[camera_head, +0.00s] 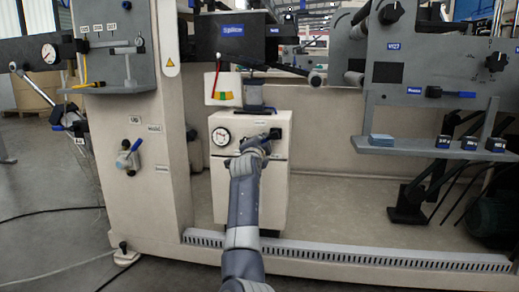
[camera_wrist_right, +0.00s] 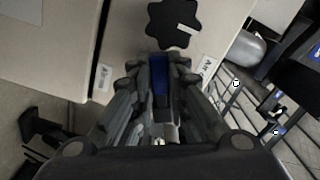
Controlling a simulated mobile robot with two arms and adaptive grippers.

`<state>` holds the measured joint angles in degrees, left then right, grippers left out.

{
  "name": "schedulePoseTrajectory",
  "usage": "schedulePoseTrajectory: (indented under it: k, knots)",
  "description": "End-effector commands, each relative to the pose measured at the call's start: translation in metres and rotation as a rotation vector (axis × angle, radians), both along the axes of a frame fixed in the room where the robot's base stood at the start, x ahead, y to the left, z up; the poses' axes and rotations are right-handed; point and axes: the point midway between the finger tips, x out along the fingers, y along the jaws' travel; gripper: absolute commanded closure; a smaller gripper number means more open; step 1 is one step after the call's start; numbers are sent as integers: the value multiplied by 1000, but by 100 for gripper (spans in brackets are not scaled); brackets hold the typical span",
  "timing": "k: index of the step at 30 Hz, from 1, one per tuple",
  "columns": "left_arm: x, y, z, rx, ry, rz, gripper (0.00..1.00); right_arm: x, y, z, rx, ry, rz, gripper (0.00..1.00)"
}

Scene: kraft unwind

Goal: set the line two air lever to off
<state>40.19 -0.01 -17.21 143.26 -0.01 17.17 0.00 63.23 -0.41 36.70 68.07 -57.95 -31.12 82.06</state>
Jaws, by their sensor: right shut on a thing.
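My right gripper (camera_head: 262,138) reaches to the upper front of a pale cabinet (camera_head: 284,196), next to a round gauge (camera_head: 221,136). In the right wrist view, its fingers (camera_wrist_right: 160,95) are shut on a blue lever handle (camera_wrist_right: 160,76), which points along the fingers. Labels that seem to read "Air" stand on both sides of it, one on the left (camera_wrist_right: 103,78) and one on the right (camera_wrist_right: 207,70); their numbers are too small to read. The lever's base is hidden by the fingers. My left gripper is not in view.
A black lobed knob (camera_wrist_right: 174,23) sits just beyond the fingertips. In the head view, another valve with a blue handle (camera_head: 128,160) is on the machine's left upright. A slotted rail (camera_head: 350,257) runs along the floor edge. A shelf (camera_head: 420,148) juts out at right.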

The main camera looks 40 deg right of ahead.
Motion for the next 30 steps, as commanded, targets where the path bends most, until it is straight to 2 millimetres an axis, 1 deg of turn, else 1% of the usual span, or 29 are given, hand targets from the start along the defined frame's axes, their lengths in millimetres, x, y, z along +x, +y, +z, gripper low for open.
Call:
schedulePoseTrajectory:
  k: [6,15,21,30]
  knots:
    - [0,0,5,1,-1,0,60,-1,-1,10,126,-145,1,100]
    - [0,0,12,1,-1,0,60,-2,-1,18,242,-281,1,100]
    - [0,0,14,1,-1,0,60,-3,-2,20,283,-328,-1,100]
    - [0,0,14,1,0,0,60,-3,-3,21,299,-349,0,100]
